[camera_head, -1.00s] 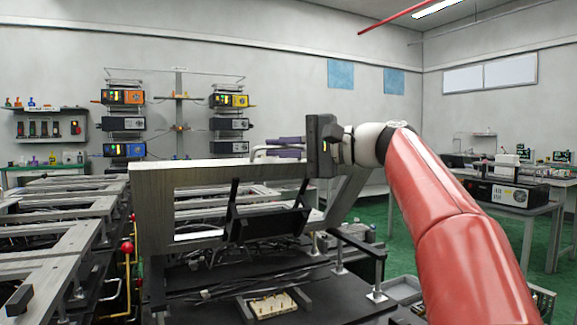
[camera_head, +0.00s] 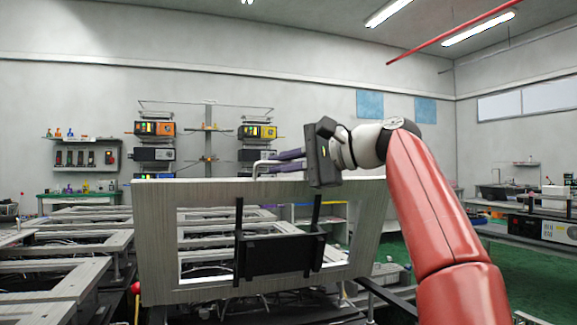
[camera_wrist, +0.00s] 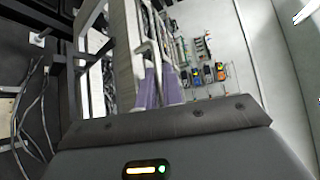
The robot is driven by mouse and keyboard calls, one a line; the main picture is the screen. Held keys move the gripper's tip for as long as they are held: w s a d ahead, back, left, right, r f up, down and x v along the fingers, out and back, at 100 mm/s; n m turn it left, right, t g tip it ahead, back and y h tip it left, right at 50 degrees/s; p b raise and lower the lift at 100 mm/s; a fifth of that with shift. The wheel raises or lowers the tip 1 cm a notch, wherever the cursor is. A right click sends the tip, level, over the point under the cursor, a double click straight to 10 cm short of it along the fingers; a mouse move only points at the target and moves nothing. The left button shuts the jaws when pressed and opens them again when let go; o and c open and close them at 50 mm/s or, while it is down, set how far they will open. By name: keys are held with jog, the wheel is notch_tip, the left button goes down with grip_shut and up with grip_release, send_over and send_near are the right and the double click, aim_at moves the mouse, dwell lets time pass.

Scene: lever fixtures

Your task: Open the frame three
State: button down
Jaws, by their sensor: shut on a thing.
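The raised frame (camera_head: 155,235) is a grey metal rectangle with a black bracket (camera_head: 280,254) across its opening. In the head view it stands steeply tilted up in front of me, and its top edge runs level across the picture. A thin metal handle (camera_head: 262,164) sits at its top edge. My gripper (camera_head: 275,161), with purple fingers, is shut on the handle. In the wrist view the purple fingers (camera_wrist: 158,86) lie beside the frame's edge (camera_wrist: 122,60). The exact contact with the handle is partly hidden by my gripper body.
Several similar grey frames (camera_head: 60,268) lie flat to the left, over cables. A red ball knob (camera_head: 136,287) is by the raised frame's lower left. Shelves with devices (camera_head: 155,128) are on the back wall. A bench with equipment (camera_head: 545,228) stands at the right.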

jog(key=shift+w, duration=0.1)
jog(key=c, duration=1.6)
grip_release()
jog(key=shift+o, duration=0.2)
jog(key=shift+d, duration=0.1)
jog(key=v, duration=0.7)
jog(key=shift+s+d, duration=0.3)
jog(key=shift+r, duration=0.1)
